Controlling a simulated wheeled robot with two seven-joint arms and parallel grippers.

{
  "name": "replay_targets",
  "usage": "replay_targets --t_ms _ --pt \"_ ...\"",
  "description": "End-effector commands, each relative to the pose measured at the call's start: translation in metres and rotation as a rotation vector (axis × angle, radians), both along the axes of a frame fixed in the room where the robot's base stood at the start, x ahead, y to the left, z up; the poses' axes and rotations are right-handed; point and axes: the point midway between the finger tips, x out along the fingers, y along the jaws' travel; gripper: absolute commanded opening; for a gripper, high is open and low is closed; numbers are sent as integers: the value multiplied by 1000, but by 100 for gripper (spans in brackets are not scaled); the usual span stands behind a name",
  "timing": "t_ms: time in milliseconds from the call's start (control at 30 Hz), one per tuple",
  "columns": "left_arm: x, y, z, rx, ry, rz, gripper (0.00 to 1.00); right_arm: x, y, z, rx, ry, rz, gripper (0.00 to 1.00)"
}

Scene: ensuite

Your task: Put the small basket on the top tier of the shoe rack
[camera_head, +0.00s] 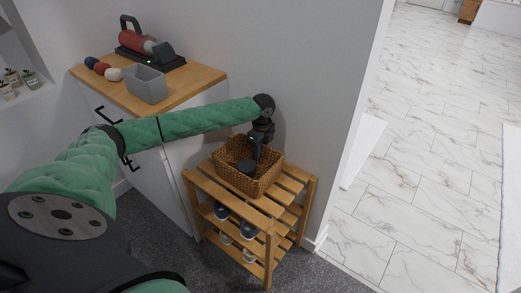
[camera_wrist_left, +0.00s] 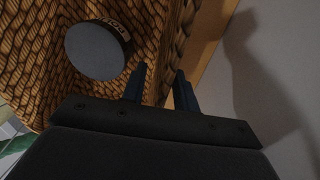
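The small brown woven basket (camera_head: 232,180) sits upright on the top tier of the wooden shoe rack (camera_head: 258,203). A dark round object lies inside it; in the left wrist view this is a grey-topped tin (camera_wrist_left: 97,50) with a lettered side. My left gripper (camera_head: 256,150) reaches down at the basket's far side, by the wall. In the left wrist view its two fingers (camera_wrist_left: 162,88) stand apart, with the basket's rim (camera_wrist_left: 178,35) running between them. A narrow gap shows beside the rim, so the fingers look open. My right gripper is not in view.
A wood-topped cabinet (camera_head: 195,82) left of the rack carries a grey bin (camera_head: 146,86), a red-and-black machine (camera_head: 145,45) and several small balls. Shoes (camera_head: 248,229) fill lower tiers. A grey wall stands close behind; a doorway opens right onto marble floor.

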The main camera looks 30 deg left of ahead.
Motion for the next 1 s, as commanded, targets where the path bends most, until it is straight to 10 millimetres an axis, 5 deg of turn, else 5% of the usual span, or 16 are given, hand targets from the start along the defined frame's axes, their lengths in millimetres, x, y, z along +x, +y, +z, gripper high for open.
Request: replay_targets --t_ms 167,700,1000 --pt "1 0 13 0 -3 0 30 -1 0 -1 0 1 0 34" --pt "6 0 106 0 -2 0 30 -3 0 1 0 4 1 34" --pt "7 0 122 0 -1 1 30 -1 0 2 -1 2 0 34"
